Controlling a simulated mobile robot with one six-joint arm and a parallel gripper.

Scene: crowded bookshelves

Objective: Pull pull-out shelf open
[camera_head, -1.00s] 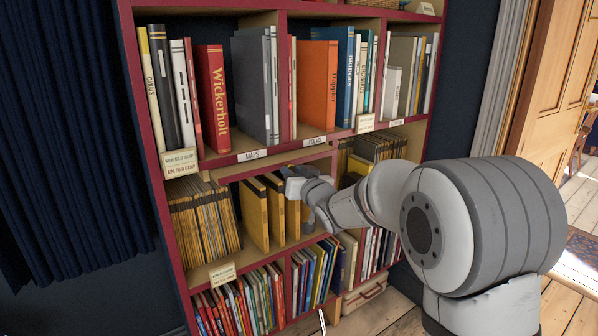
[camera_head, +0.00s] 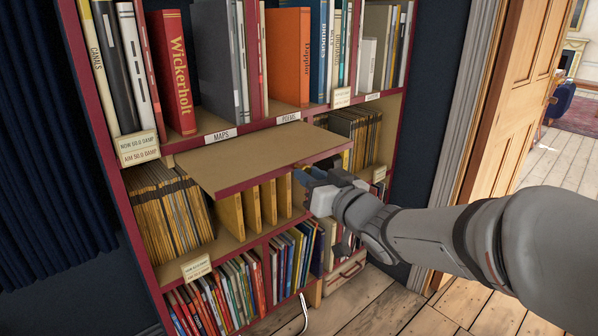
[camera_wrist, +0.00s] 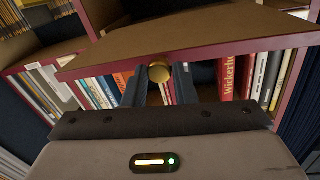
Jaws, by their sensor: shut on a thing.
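The pull-out shelf (camera_head: 250,152) is a flat tan board with a dark red front edge. It sticks out of the bookcase below the labelled row of books, above the yellow-spined volumes. It also shows in the wrist view (camera_wrist: 185,32), with a round brass knob (camera_wrist: 160,73) on its red front edge. My gripper (camera_wrist: 160,86) has a dark finger on each side of the knob and is shut on it.
The bookcase (camera_head: 96,75) is crowded with books above and below the board. Yellow-spined volumes (camera_head: 255,205) stand under it. Paper labels (camera_head: 197,267) hang on the shelf edges. Open wooden floor (camera_head: 400,310) lies in front, and a wooden door (camera_head: 515,80) is at right.

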